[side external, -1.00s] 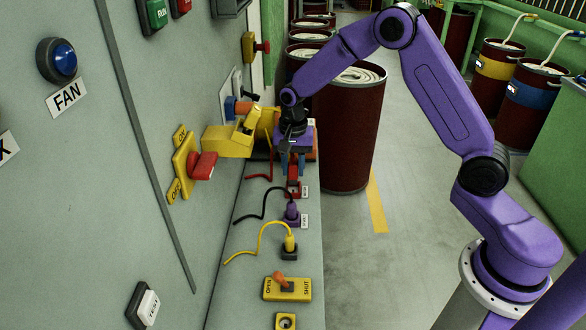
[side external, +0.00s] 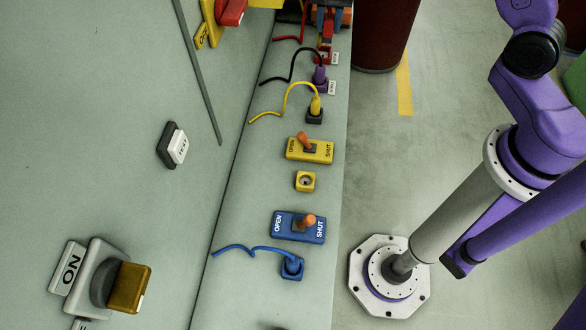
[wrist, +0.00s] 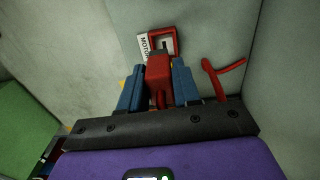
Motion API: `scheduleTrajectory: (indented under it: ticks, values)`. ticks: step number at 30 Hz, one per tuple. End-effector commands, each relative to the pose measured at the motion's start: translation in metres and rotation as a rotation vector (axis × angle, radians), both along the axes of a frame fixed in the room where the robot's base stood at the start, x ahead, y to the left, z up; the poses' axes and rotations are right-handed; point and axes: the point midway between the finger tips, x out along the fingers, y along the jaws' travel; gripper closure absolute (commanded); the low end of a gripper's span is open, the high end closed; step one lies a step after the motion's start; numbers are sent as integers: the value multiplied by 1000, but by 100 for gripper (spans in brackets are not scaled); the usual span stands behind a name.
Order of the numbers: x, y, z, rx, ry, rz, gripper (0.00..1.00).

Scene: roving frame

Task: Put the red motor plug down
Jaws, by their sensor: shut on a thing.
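My gripper (wrist: 157,85) shows in the wrist view with its two blue fingers shut on the red motor plug (wrist: 157,68), one on each side. Just beyond the plug is a red-rimmed socket (wrist: 175,40) with a white MOTOR label (wrist: 146,46). The plug hides the socket's lower part, so I cannot tell whether they touch. In the side external view my gripper (side external: 328,20) is at the top edge, above the red socket (side external: 323,58); the plug is hard to make out there.
A red cord (wrist: 220,78) lies right of my fingers. On the ledge (side external: 270,300) are a purple plug (side external: 319,75), a yellow plug (side external: 316,104), yellow (side external: 323,152) and blue (side external: 285,228) lever switches, an empty yellow socket (side external: 305,182) and a blue plug (side external: 292,267). The near ledge has bare room.

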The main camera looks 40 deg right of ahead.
Motion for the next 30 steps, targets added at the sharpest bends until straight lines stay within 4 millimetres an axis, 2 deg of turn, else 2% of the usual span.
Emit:
scheduleTrajectory:
  ticks: [9,18,25,30]
  values:
    - [-37,-40,51,1,-5,-4,100]
    - [-66,-59,73,0,-1,-1,100]
    - [-64,-61,72,-1,2,-1,100]
    - [-39,-63,60,-1,2,-2,100]
